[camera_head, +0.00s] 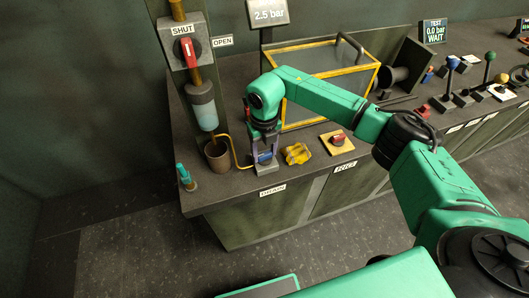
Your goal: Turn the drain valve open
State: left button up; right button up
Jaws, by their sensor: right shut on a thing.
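The drain valve (267,168) is a small grey block at the front edge of the counter, above a label that seems to read DRAIN (272,190). A blue part shows on it between my fingers. My right gripper (264,155) points down over the valve and is shut on its blue handle. The fingers and wrist hide much of the handle, so its angle is hard to tell. A thin yellow tube (235,155) runs between the valve and a brown cup (217,155). My left gripper is not in view.
A yellow casting (297,153) lies close right of the valve, then a red knob on a yellow plate (337,141). A column with a red lever (188,50), marked SHUT and OPEN, stands behind left. A yellow-framed case (330,75) stands behind. Displays read 2.5 bar (268,14) and 0.0 bar WAIT (434,31).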

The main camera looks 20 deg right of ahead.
aim_at(265, 153)
jog(key=shift+w+r+m, duration=0.1)
jog(key=shift+m, duration=0.5)
jog(key=o, duration=1.4)
notch_tip(265, 153, up, 15)
jog(key=b, duration=0.3)
jog(key=shift+f, duration=0.2)
